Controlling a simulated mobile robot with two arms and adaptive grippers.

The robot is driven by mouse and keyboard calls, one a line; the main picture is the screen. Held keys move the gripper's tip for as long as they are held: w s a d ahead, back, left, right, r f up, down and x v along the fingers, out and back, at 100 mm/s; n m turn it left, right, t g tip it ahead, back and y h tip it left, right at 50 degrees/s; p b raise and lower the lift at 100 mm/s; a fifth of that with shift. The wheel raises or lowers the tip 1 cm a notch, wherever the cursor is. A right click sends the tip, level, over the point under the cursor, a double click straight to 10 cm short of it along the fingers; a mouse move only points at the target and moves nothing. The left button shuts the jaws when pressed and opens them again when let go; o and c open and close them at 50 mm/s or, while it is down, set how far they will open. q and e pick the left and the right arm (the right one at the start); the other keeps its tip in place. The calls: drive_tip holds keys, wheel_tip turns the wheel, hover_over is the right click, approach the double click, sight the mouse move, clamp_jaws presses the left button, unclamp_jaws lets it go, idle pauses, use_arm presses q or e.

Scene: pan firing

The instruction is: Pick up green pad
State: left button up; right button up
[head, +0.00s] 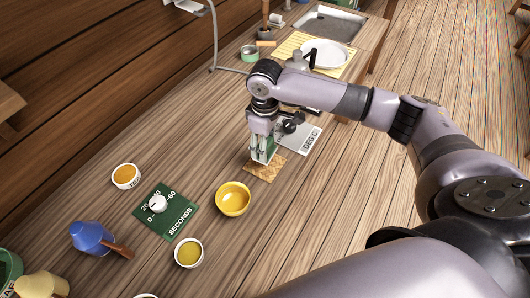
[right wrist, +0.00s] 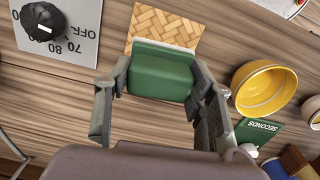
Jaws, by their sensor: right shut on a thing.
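My right gripper (head: 265,160) points down over a tan woven mat (head: 259,171) on the wooden counter. It is shut on the green pad (right wrist: 160,75), which sits between its two fingers in the right wrist view. In the head view only a little of the green pad (head: 270,147) shows between the fingers. The woven mat shows just beyond the pad in the right wrist view (right wrist: 165,24). I cannot tell whether the pad touches the mat. My left gripper is not in view.
A grey dial plate (head: 311,138) lies close behind the gripper. A yellow bowl (head: 233,199) stands at the front left of the mat. A white plate (head: 325,53) is at the back.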

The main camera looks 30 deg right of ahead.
wheel_tip(320, 180, up, 15)
drive_tip(key=b, duration=0.1)
drive_tip(key=shift+b, duration=0.3)
drive_tip(key=shift+r, duration=0.1)
drive_tip(key=o, duration=0.6)
drive_tip(key=c, duration=0.4)
